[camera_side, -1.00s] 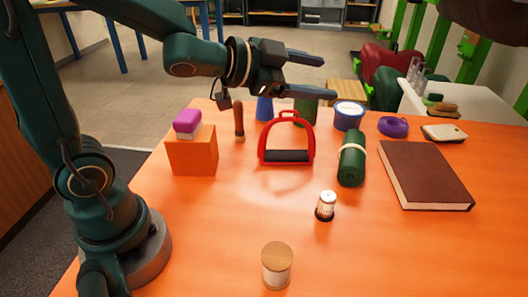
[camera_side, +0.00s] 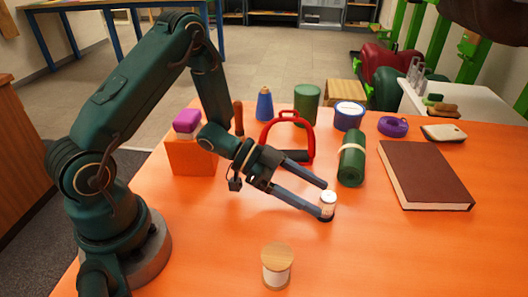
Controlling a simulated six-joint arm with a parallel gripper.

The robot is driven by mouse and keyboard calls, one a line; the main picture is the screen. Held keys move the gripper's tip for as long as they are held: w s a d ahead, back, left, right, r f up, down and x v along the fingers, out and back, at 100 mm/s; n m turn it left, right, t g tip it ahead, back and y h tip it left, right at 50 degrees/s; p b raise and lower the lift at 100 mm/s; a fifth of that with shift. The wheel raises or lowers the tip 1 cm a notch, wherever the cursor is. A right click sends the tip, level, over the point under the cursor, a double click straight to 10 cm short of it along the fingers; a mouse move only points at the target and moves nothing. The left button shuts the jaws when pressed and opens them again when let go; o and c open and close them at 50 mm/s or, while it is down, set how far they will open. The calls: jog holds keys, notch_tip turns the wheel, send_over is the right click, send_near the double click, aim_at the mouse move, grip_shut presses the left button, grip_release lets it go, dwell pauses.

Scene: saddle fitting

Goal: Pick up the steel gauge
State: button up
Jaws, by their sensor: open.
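A small upright cylinder with a pale top and a dark base stands on the orange table; I take it for the steel gauge (camera_side: 328,202). My gripper (camera_side: 322,199) is low over the table, its two long fingers open and pointing right at the gauge. One fingertip is at the far side of the gauge, the other at its near side. I cannot tell whether either finger touches it. The gauge's lower part is partly hidden by the near finger.
A red stirrup (camera_side: 309,135) stands behind my gripper, a green roll (camera_side: 352,158) behind the gauge. A brown book (camera_side: 425,175) lies right. An orange block (camera_side: 190,157) with a purple-topped item is left. A wooden-lidded jar (camera_side: 277,265) stands in front. The right front table is clear.

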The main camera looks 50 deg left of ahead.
aim_at(327, 201)
jog(key=shift+x, duration=1.8)
grip_shut()
jog(key=shift+r, duration=0.15)
